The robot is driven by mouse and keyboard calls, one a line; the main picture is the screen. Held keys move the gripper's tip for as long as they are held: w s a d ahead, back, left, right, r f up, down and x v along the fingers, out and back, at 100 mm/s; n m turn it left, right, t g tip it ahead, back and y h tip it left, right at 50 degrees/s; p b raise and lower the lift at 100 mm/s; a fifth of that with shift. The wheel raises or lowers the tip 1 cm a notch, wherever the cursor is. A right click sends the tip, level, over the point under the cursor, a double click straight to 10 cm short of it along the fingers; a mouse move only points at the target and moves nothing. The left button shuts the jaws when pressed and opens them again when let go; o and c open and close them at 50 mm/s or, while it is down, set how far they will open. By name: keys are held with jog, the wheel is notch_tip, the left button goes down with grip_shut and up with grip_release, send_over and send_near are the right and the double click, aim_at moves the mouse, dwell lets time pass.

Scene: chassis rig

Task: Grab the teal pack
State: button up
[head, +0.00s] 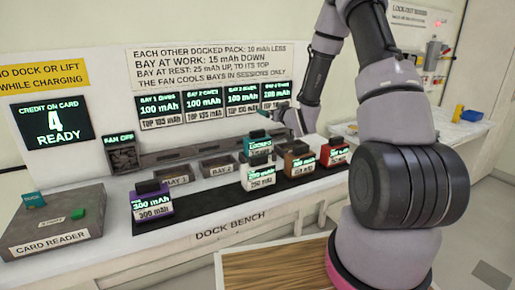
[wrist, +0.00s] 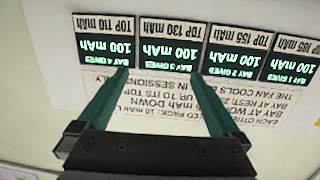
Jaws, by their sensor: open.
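The teal pack (head: 257,146), with a dark top, stands at the back of the dock bench, behind a pale pack (head: 258,177) that has a green readout. My gripper (head: 284,111) is above and slightly right of the teal pack in the head view, apart from it. In the wrist view my gripper (wrist: 161,78) has its two teal fingers spread with nothing between them. That view is upside down and shows the bay screens (wrist: 166,50) on the wall; the teal pack is not in it.
A purple pack (head: 152,205), a brown pack (head: 297,165) and a red pack (head: 334,152) stand on the bench's black strip. Bay 2 (head: 219,166) looks empty. The card reader (head: 55,222) is at left, with its card screen (head: 54,123) reading 4 READY.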

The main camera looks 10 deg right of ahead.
notch_tip(320, 180, down, 5)
jog(key=a+t+y, duration=0.1)
send_near(259, 133)
jog(key=d+x, duration=0.1)
jog(key=x, duration=0.2)
jog(key=shift+n, duration=0.4)
jog(key=shift+a+x, duration=0.25)
jog(key=shift+x, duration=1.5)
jog(key=shift+a+x, duration=0.25)
jog(key=shift+x, duration=1.45)
jog(key=shift+s, duration=0.1)
jog(key=shift+c, duration=0.3)
grip_shut()
